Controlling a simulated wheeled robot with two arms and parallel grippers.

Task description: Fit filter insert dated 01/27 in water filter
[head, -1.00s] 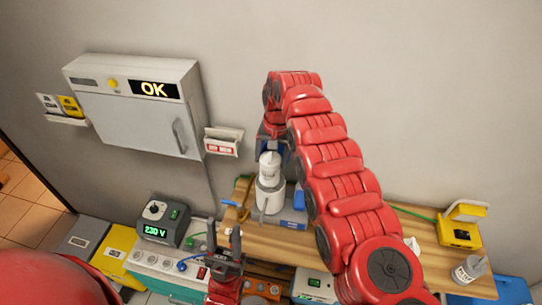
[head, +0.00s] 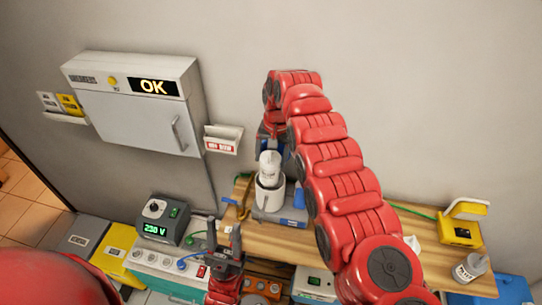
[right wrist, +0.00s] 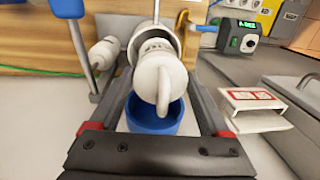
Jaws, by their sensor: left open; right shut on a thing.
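The white filter insert (head: 269,166) stands upright in the open white water filter (head: 270,197) on the wooden bench, its top sticking out. Its print is too small to read. In the right wrist view the insert (right wrist: 158,72) has a loop handle and sits between the fingers of my right gripper (right wrist: 162,62), which is shut on it. A blue round cup-like part (right wrist: 154,116) shows behind the handle; I cannot tell whether it is touched. My left gripper (head: 229,241) is open and empty, low in front of the bench.
A grey wall cabinet (head: 140,108) reads OK. A small white holder with a red label (head: 223,138) hangs beside it. A 230 V box (head: 165,218) stands left of the bench (head: 420,250).

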